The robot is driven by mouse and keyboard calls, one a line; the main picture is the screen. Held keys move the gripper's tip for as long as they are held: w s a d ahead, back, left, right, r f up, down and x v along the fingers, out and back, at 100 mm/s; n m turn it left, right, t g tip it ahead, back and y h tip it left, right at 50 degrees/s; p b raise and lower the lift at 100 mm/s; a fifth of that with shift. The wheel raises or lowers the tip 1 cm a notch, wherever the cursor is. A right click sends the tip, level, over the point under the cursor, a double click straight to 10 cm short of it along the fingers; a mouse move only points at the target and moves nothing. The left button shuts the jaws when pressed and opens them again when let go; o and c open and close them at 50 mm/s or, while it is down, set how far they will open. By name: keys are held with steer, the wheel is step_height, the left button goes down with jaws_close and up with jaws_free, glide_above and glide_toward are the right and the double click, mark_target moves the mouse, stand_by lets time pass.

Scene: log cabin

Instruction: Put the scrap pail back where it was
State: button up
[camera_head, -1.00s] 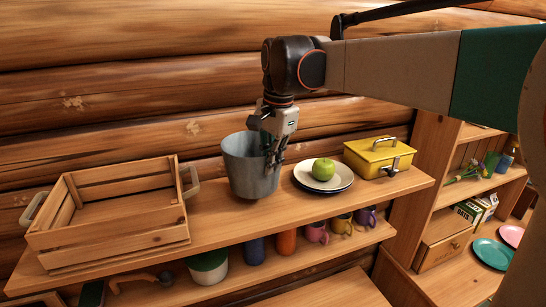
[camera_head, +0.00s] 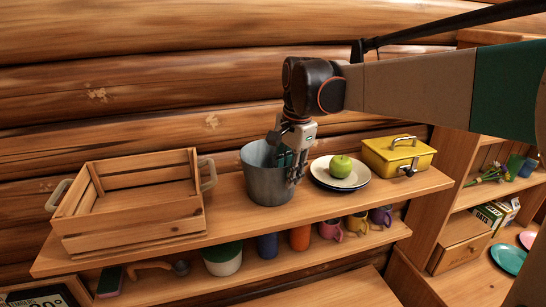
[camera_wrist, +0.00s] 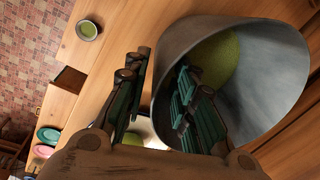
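The scrap pail (camera_head: 262,184), a grey metal bucket, stands upright on the wooden wall shelf (camera_head: 228,224), between the slatted crate and the plates. My gripper (camera_head: 290,168) is at the right side of its rim. In the wrist view the pail (camera_wrist: 275,75) fills the right side, with a yellow-green round thing (camera_wrist: 215,60) inside. My gripper (camera_wrist: 160,85) has one finger outside the pail and one inside, with the pail wall between them. A gap shows between the fingers, so it looks open. The pail's base contact is partly hard to judge.
A slatted wooden crate (camera_head: 130,231) stands on the left. Stacked plates (camera_head: 318,177) with a green apple (camera_head: 340,166) sit close at the pail's right, then a yellow box (camera_head: 385,160). Mugs (camera_head: 331,229) stand on the lower shelf. The log wall is close behind.

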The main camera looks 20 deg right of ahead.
step_height(320, 180, up, 12)
steer(key=s+b, duration=0.1)
steer(key=s, duration=0.1)
steer(key=s+a+f+n+t, duration=0.2)
steer(key=s+f+n+t, duration=0.3)
steer(key=s+f+n, duration=0.8)
steer(key=s+f, duration=0.6)
steer(key=f, duration=0.1)
steer(key=shift+a+f+n+t+h, duration=0.15)
steer(key=shift+n+t+h, duration=0.15)
steer(key=shift+t, duration=0.1)
steer(key=shift+f+b, duration=0.1)
steer(key=shift+b, duration=0.2)
step_height(320, 180, down, 34)
steer(key=b, duration=3.4)
steer(key=shift+f, duration=0.1)
